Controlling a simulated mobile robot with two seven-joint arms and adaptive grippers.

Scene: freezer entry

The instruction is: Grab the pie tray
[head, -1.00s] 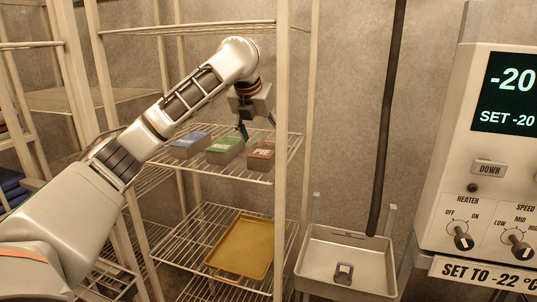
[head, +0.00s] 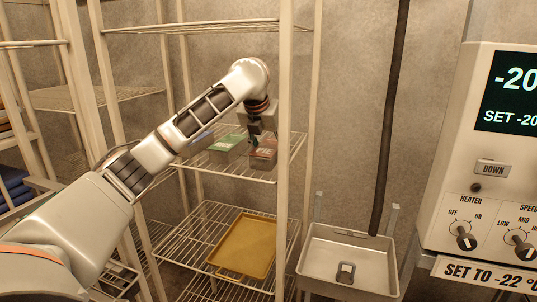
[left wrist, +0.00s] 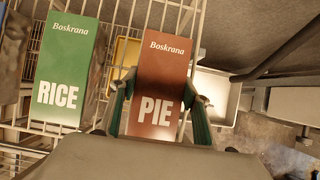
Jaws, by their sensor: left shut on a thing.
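The pie tray (head: 264,154) is a small reddish-brown box on the right end of the middle wire shelf. In the left wrist view its brown top (left wrist: 163,75) reads "Boskrana" and "PIE". My left gripper (head: 262,138) is over it from above. In the left wrist view the gripper's green-padded fingers (left wrist: 158,108) lie along both long sides of the box, shut on it. The box appears still at shelf height. My right gripper does not show.
A green rice box (head: 228,145) stands close left of the pie box; its label shows in the left wrist view (left wrist: 68,70). A shelf post (head: 285,100) rises just right of my gripper. A yellow tray (head: 243,247) lies on the lower shelf. A metal basin (head: 348,257) is at right.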

